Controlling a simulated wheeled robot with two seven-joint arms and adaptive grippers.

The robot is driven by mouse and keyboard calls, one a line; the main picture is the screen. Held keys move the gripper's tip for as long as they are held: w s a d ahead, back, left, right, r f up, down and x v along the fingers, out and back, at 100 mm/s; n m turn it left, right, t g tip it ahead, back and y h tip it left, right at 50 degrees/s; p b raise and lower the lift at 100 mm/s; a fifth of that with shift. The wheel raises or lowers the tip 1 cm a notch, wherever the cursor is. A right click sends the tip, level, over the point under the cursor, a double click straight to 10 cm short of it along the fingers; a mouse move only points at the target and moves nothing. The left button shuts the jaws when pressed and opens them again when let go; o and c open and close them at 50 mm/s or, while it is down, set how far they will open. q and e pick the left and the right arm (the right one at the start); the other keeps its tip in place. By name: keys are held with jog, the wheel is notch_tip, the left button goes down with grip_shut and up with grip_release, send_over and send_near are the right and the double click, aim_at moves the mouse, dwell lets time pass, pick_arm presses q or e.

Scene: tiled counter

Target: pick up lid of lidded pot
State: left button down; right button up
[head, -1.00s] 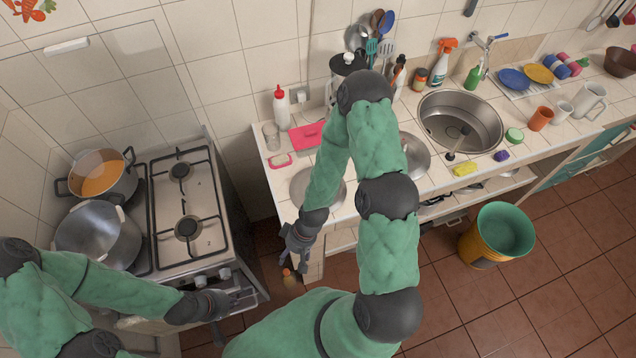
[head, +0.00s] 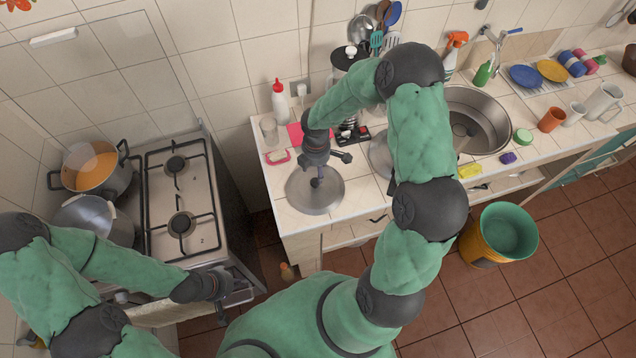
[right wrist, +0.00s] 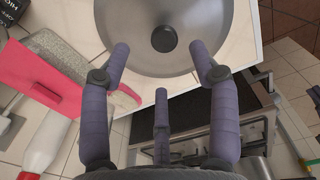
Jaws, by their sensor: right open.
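A round metal lid (head: 318,196) with a dark knob lies on the counter's left end. In the right wrist view the lid (right wrist: 215,25) fills the top, its black knob (right wrist: 164,38) just beyond my fingertips. My right gripper (head: 330,170) is above the lid, pointing down. In the wrist view its fingers (right wrist: 160,68) are spread and empty, apart from the knob. My left gripper (head: 236,288) is by the stove's front, its fingers too small to judge. A pot of orange soup (head: 122,178) and a metal pot (head: 118,228), partly hidden by my left arm, stand on the stove.
Another metal disc (head: 378,158) is partly behind my right arm. The sink (head: 490,118) is further right.

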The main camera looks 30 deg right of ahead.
aim_at(315, 181)
jog(key=shift+s+a+f, duration=0.35)
jog(key=shift+a+f, duration=0.15)
jog(key=shift+a, duration=0.05)
jog(key=shift+f, duration=0.4)
jog(key=shift+w+d+f, duration=0.4)
jog(key=shift+d+f, duration=0.1)
jog(key=shift+f, duration=0.25)
jog(key=f, duration=0.4)
jog(key=shift+s+a, duration=0.2)
jog(key=shift+a, duration=0.15)
jog(key=shift+w+d+f, duration=0.15)
jog(key=shift+d+f, duration=0.05)
jog(key=shift+f, duration=0.15)
jog(key=shift+a, duration=0.1)
grip_shut()
